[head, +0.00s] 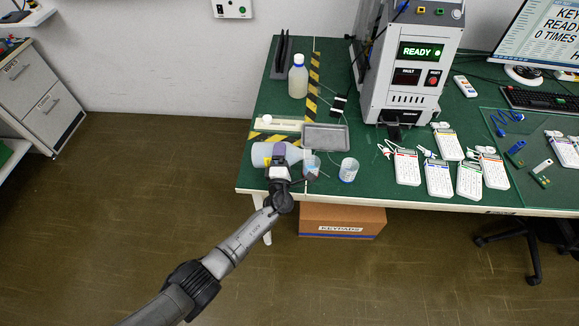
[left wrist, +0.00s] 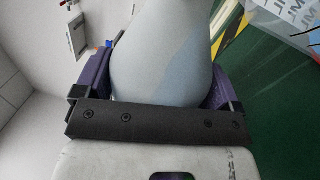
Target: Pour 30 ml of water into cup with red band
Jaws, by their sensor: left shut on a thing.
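My left gripper (head: 279,160) is shut around a pale blue-grey bottle (head: 261,154). The bottle lies nearly on its side over the table's front left part, with its narrow end to the right. In the left wrist view the bottle (left wrist: 165,60) fills the space between the purple fingers. A clear cup (head: 311,167) stands just beside the bottle's right end; its band colour is hard to make out. A second clear cup (head: 349,171) with a bluish band stands to its right. I cannot see whether water is flowing. My right gripper is not in view.
A grey tray (head: 326,137) lies behind the cups. A capped bottle (head: 298,77) stands farther back by black-yellow tape. The test machine (head: 407,70) reads READY. Several white keypads (head: 439,180) lie right of the cups. The table's front edge is close below the cups.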

